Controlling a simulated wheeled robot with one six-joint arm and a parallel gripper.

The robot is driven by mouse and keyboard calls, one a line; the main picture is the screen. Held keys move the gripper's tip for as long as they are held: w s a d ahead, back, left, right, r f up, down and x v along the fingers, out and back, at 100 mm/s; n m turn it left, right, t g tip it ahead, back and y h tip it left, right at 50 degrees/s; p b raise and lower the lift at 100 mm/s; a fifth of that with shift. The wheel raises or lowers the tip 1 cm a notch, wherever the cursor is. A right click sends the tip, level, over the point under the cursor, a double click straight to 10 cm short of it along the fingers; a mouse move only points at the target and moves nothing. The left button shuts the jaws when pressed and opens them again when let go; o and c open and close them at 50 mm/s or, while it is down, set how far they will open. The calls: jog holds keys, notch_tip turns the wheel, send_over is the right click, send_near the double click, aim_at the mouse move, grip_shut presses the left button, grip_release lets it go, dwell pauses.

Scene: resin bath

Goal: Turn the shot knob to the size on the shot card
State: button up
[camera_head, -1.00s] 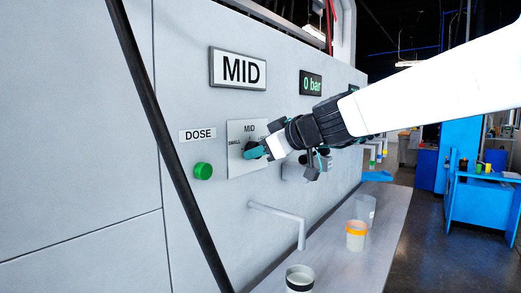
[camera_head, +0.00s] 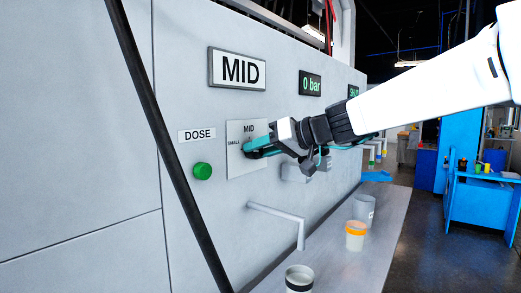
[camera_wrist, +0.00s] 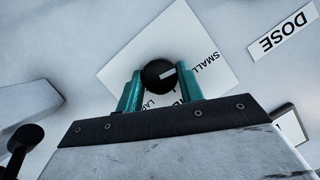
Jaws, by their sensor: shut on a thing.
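The shot card (camera_head: 240,69) on the grey wall panel reads MID. Below it is a white dial plate (camera_head: 236,165) marked SMALL and MID in the head view. My gripper (camera_head: 256,148) covers the knob there. In the wrist view my teal fingers (camera_wrist: 158,90) are shut on the round black shot knob (camera_wrist: 153,76), one on each side. Its white mark points right, toward the SMALL lettering (camera_wrist: 202,67) on the plate (camera_wrist: 215,78). Part of the LARGE lettering shows under the knob.
A green button (camera_head: 203,171) sits under the DOSE label (camera_head: 197,135), left of the dial. A spout (camera_head: 277,211) sticks out below. Cups, one orange-rimmed (camera_head: 356,236), stand on the ledge (camera_head: 345,270).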

jog(key=m, duration=0.1)
jog(key=m+g+y, duration=0.1)
jog(key=m, duration=0.1)
jog(key=shift+w+d+f+y, duration=0.1)
jog(key=shift+w+f+y, duration=0.05)
jog(key=shift+y, duration=0.15)
jog(key=m+y, duration=0.1)
jog(key=m, duration=0.2)
jog(key=shift+g+y, duration=0.3)
jog(key=m+y, duration=0.1)
jog(key=m, duration=0.2)
jog(key=shift+f, duration=0.15)
jog(key=shift+m+y, duration=0.8)
jog(key=shift+m, duration=1)
jog(key=shift+f, duration=0.1)
jog(key=o, duration=1)
